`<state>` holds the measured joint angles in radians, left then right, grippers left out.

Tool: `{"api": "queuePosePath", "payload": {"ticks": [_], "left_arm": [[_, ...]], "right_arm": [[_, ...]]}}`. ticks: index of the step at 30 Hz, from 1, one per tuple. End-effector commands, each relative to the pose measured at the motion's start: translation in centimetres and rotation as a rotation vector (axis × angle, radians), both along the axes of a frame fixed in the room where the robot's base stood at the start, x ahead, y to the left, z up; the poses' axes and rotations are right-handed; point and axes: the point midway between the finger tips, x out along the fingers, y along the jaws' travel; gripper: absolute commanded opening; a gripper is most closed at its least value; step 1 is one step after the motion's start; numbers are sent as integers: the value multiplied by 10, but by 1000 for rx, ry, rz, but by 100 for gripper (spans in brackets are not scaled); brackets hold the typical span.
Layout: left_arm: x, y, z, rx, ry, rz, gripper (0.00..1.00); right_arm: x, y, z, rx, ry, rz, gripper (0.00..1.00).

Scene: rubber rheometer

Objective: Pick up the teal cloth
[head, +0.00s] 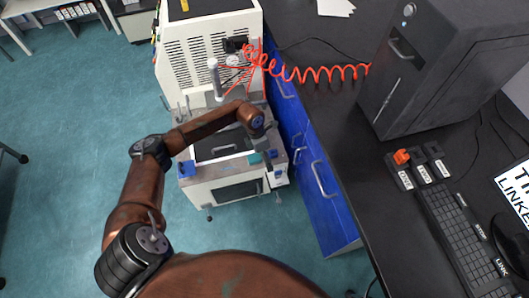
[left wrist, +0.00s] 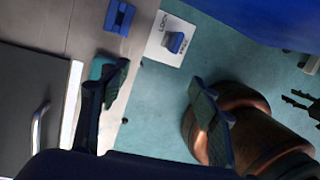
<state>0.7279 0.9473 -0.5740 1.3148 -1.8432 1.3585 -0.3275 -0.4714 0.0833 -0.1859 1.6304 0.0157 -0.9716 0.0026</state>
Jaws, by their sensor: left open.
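The teal cloth (head: 255,158) is a small patch on the front right of the light machine's top in the head view. In the left wrist view the cloth (left wrist: 97,68) is partly hidden behind one finger of my left gripper. My left gripper (head: 262,137) hangs just above that corner of the machine. In the left wrist view my left gripper (left wrist: 163,105) has its fingers wide apart with nothing between them. A dark pronged shape at the right edge of that view may be my right gripper, but its state is unclear.
Blue drawers (head: 325,185) under a black bench (head: 345,110) stand close on the right. A red coiled hose (head: 315,73) crosses behind. Open floor lies left.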

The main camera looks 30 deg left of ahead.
Motion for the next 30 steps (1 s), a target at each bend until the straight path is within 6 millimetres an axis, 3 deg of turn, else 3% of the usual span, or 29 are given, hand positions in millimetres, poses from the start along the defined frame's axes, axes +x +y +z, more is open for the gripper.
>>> {"api": "queuePosePath", "payload": {"ticks": [1,3,6,19,30], "left_arm": [[4,19,-1,84,-2,-45,56],[8,39,7,170,-5,-86,56],[10,53,8,231,-3,-111,56],[12,54,-20,238,-4,-114,56],[13,56,-58,237,-3,-112,56]], "right_arm": [[-1,0,-2,0,7,-4,40],[2,0,3,0,9,-5,40],[6,1,10,2,8,-6,40],[21,11,43,14,5,-5,40],[34,22,99,31,6,-7,40]]}}
